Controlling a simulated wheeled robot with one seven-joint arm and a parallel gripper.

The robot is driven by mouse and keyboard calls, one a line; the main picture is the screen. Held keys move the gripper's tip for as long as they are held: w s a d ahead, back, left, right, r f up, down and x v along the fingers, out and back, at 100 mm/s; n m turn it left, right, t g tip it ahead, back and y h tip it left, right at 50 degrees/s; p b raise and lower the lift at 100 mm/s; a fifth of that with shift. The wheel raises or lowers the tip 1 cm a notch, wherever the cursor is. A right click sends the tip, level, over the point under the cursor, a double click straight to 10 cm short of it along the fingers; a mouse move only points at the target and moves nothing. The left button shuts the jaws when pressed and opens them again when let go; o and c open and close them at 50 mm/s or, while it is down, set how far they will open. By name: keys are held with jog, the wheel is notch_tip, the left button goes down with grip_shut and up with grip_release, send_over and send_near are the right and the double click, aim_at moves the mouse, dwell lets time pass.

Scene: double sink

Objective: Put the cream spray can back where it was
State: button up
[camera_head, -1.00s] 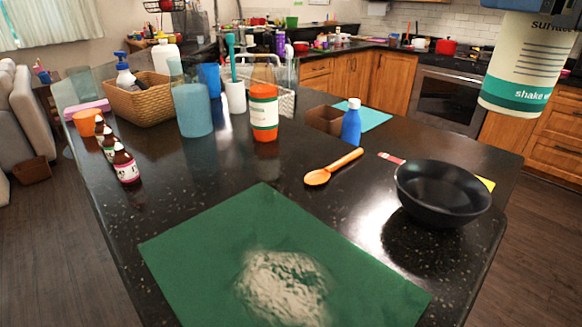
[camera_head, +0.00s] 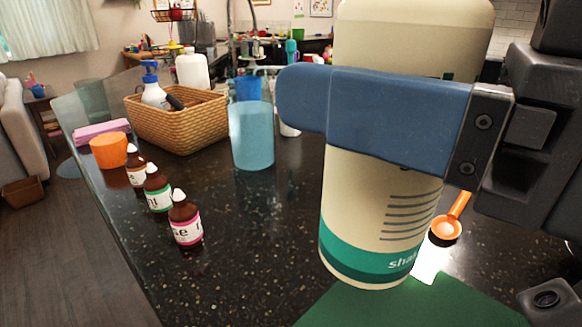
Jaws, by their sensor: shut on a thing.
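The cream spray can (camera_head: 375,205) has a teal band at its base and stands large in the right half of the head view. My gripper (camera_head: 385,105) is shut on it, with a blue finger across its front. The can is held upright and looks raised above the black counter. The far finger is hidden behind the can, and the can's top is cut off by the frame.
Several small brown bottles (camera_head: 185,220) stand in a row at left, with an orange cup (camera_head: 108,151) behind them. A wicker basket (camera_head: 180,122) and a blue tumbler (camera_head: 251,135) stand farther back. An orange spoon (camera_head: 447,226) lies right of the can. The counter between bottles and can is clear.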

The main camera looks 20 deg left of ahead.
jog(key=w+a+f+p, duration=0.2)
jog(key=w+a+f, duration=0.5)
jog(key=f, duration=0.3)
jog(key=shift+w+a+p, duration=0.2)
jog(key=shift+w+p, duration=0.05)
jog(key=shift+p, duration=0.1)
jog(key=shift+f, duration=0.15)
jog(key=shift+f+b, duration=0.25)
jog(key=shift+b, duration=0.05)
jog(key=o, duration=1.4)
